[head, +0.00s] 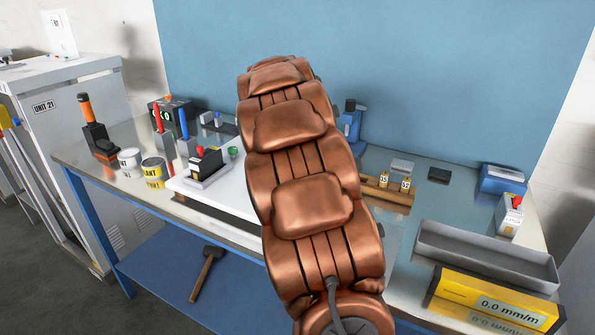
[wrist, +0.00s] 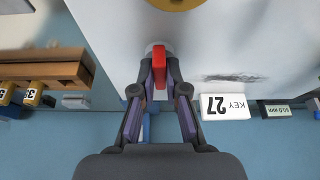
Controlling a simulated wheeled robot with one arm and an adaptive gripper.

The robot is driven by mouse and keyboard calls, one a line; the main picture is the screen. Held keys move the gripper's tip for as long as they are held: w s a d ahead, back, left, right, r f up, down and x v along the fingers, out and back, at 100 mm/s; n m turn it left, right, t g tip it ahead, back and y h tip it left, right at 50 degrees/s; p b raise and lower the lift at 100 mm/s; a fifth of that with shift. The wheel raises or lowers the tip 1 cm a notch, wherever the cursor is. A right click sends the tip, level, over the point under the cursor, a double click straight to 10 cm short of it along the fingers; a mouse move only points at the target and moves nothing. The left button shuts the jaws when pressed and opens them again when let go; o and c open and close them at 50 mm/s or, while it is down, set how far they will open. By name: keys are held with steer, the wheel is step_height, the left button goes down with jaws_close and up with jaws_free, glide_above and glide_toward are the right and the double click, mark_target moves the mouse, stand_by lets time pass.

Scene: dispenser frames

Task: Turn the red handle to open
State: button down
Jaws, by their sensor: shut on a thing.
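The red handle (wrist: 159,59) shows near the middle of the wrist view. It is upright in the picture, on a pale round mount against a white surface. My gripper (wrist: 160,78) has its two dark fingers on either side of the handle, shut on its lower part. The fingertips and part of the handle's base hide each other. In the head view my copper-coloured arm covers the middle of the bench, and the gripper and this handle are hidden behind it.
In the wrist view a card marked KEY 27 (wrist: 226,106) is right of the fingers and a wooden rack (wrist: 45,70) is left. In the head view a grey tray (head: 485,255) and a yellow level (head: 493,303) lie at right. A white board (head: 215,205) lies left of my arm.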

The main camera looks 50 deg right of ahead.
steer(key=shift+m, duration=0.5)
steer(key=c, duration=1.2)
jaws_free()
steer(key=shift+r, duration=0.15)
steer(key=v, duration=1.1)
steer(key=shift+a+r, duration=0.2)
steer(key=shift+r, duration=0.1)
steer(key=shift+w, duration=0.1)
